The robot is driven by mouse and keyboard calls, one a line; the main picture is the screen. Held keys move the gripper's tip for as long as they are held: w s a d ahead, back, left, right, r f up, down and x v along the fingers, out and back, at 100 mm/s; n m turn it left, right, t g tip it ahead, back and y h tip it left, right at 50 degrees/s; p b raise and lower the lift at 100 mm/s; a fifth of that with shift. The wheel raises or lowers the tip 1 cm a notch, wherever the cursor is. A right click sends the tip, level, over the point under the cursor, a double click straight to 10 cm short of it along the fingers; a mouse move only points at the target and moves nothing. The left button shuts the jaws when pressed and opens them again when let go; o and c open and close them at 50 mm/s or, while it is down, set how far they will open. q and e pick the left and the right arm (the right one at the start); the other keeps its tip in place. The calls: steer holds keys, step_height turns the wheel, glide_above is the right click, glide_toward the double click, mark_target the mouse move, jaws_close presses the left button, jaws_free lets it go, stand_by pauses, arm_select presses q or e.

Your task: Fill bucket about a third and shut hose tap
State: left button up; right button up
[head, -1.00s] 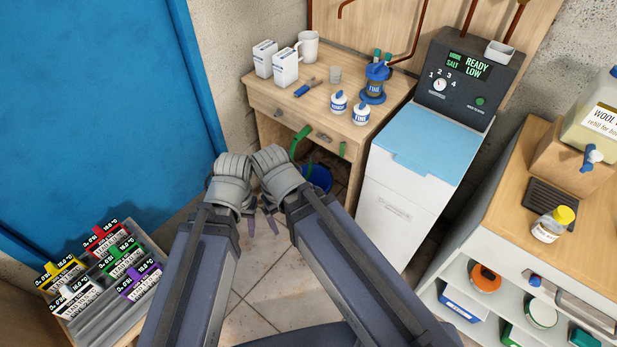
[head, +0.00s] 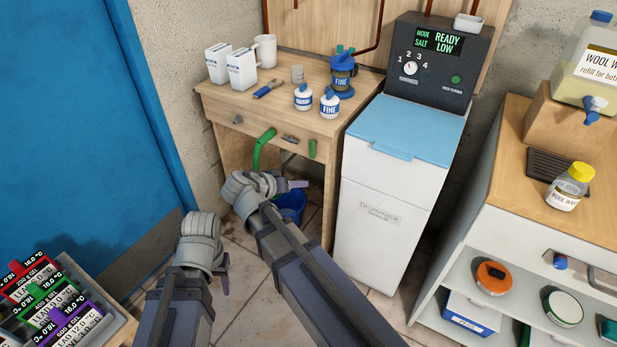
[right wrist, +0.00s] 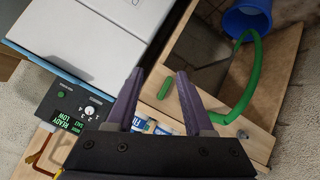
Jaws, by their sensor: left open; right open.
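The blue bucket (head: 291,203) stands on the floor under the wooden bench, partly behind my right gripper (head: 298,184). It also shows in the right wrist view (right wrist: 246,18). Its water level is hidden. A green hose (head: 261,150) curves down from the bench front; in the right wrist view the hose (right wrist: 243,92) runs to the bucket's rim. A short green piece (head: 312,149), perhaps the tap handle, sits on the bench front; it lies near the open, empty fingers in the right wrist view (right wrist: 164,87). My left gripper (head: 224,281) is open, lower left, away from the bucket.
The bench top (head: 225,97) bears cartons, a jug and small bottles. A white machine (head: 380,220) with a blue lid stands right of the bench, a white shelf unit (head: 480,225) further right. A rack of labelled packs (head: 60,310) is lower left.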

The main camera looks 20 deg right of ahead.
mark_target(312, 153)
steer(key=w+d+f+m+t+h+b, duration=0.2)
steer(key=w+b, duration=0.3)
steer(key=b, duration=0.2)
steer(key=w+d+f+m+t+h+b, duration=0.2)
steer(key=w+b, duration=0.3)
steer(key=b, duration=0.3)
steer(key=shift+w+d+f+m+t+h, duration=0.3)
steer(key=shift+w+t+h, duration=0.1)
steer(key=shift+t+h, duration=0.15)
steer(key=x, duration=0.7)
steer(key=shift+w+d, duration=0.2)
steer(key=shift+c, duration=0.4)
jaws_close()
